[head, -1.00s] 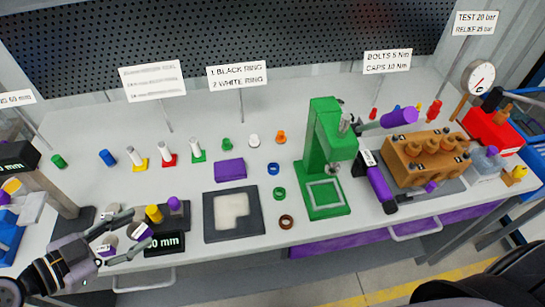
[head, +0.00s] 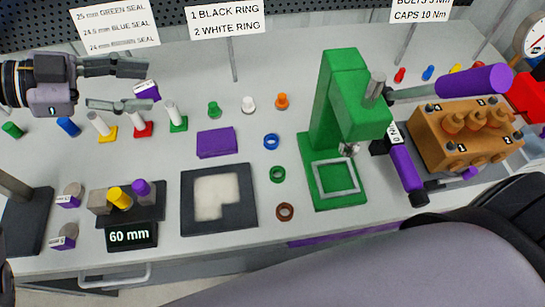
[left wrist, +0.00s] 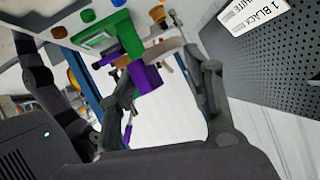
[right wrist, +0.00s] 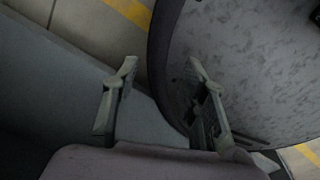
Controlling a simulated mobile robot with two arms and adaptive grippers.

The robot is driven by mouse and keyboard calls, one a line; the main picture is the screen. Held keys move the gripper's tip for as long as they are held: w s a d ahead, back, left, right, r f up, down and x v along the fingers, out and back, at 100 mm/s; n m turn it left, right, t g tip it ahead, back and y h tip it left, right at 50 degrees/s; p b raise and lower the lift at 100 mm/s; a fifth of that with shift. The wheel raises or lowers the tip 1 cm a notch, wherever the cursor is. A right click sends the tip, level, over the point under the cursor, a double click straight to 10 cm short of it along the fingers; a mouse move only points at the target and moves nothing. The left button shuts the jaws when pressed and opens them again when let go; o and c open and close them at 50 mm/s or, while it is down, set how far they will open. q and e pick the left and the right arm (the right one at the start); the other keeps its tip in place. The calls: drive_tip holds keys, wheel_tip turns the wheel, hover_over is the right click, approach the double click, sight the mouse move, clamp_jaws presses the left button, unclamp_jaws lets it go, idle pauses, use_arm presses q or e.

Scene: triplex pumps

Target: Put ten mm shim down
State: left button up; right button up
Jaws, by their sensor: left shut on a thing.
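My left gripper (head: 146,88) is at the upper left in the head view, raised over the back of the bench. It is shut on a shim (head: 148,91) with a purple tab and white label; the label is too small to read. Two similar shims, an upper one (head: 72,189) and a lower one (head: 63,238), stand at the front left. My right gripper (right wrist: 162,72) is open and empty in the right wrist view.
A gauge with a "60 mm" display (head: 130,235) and a dark fixture (head: 150,213) stand beside the shims. Seal cones (head: 140,124) stand below the held shim in the picture. A dark-framed tray (head: 246,218), purple block (head: 216,142) and green press (head: 340,120) stand rightward.

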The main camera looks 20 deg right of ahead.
sight(175, 156)
use_arm(q)
drive_tip(key=shift+w+d, duration=0.1)
drive_tip(key=shift+w, duration=0.15)
drive_tip(key=shift+r, duration=0.25)
drive_tip(key=shift+f, duration=0.4)
wheel_tip(175, 156, down, 19)
drive_tip(key=shift+r+p, duration=0.2)
drive_tip(key=shift+p, duration=0.2)
drive_tip(key=shift+f, duration=0.3)
use_arm(e)
drive_tip(key=shift+w+d, duration=0.3)
drive_tip(key=shift+w, duration=0.35)
